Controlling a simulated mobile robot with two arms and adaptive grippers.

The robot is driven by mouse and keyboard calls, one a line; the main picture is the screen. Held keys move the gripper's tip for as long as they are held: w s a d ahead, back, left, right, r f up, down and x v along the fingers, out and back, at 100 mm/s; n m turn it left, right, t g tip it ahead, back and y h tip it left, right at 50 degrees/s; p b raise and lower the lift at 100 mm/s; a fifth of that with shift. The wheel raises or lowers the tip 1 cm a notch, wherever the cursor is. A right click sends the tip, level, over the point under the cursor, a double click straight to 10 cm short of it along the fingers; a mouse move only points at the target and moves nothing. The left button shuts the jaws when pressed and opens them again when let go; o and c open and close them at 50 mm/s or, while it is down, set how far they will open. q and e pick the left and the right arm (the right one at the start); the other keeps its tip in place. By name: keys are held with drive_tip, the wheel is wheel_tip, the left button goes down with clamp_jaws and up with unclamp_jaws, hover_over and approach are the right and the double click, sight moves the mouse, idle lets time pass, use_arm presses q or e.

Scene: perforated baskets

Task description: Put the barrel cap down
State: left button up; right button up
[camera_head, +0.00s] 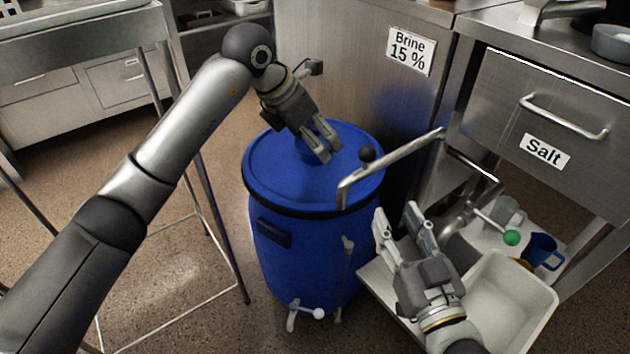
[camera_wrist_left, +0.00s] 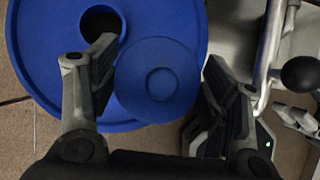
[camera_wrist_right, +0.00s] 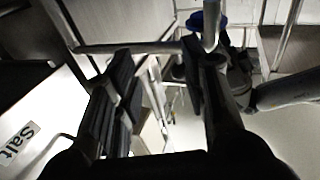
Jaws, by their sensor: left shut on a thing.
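The blue barrel (camera_head: 268,185) stands upright in the middle of the head view. In the left wrist view its lid (camera_wrist_left: 45,60) has a round dark opening (camera_wrist_left: 101,20) at the upper left. My left gripper (camera_head: 324,150) points down over the lid. It is shut on the round blue barrel cap (camera_wrist_left: 158,80), which shows between its fingers, to the right of the opening and over the lid's right edge. The cap blends into the lid in the head view, and its height is unclear. My right gripper (camera_head: 396,213) is open and empty, right of the barrel.
A bent metal pipe (camera_head: 395,160) with a black knob (camera_head: 367,154) stands close by the lid's right side. A steel frame table (camera_head: 85,30) stands at the left.

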use_arm(q)
drive_tip(key=shift+w+f, duration=0.1)
drive_tip(key=shift+f, duration=0.2)
drive_tip(key=b, duration=0.2)
hover_over(322, 181)
drive_tip(key=s+a, duration=0.1)
drive_tip(key=a, duration=0.1)
drive_tip(key=f, duration=0.5)
drive_tip(key=shift+s+d, duration=0.15)
drive_tip(key=shift+d, duration=0.05)
wheel_tip(322, 181, down, 4)
drive_tip(key=shift+b, duration=0.45)
drive_tip(key=shift+f, duration=0.15)
use_arm(e)
drive_tip(key=s+r+t+y, duration=0.2)
drive_tip(key=s+r+t, duration=0.3)
drive_tip(key=r+t, duration=0.3)
drive_tip(key=shift+s+r+y, duration=0.2)
drive_tip(key=shift+r+y, duration=0.2)
drive_tip(key=shift+r, duration=1.4)
drive_tip(key=shift+a, duration=0.1)
use_arm(q)
drive_tip(key=o, duration=1)
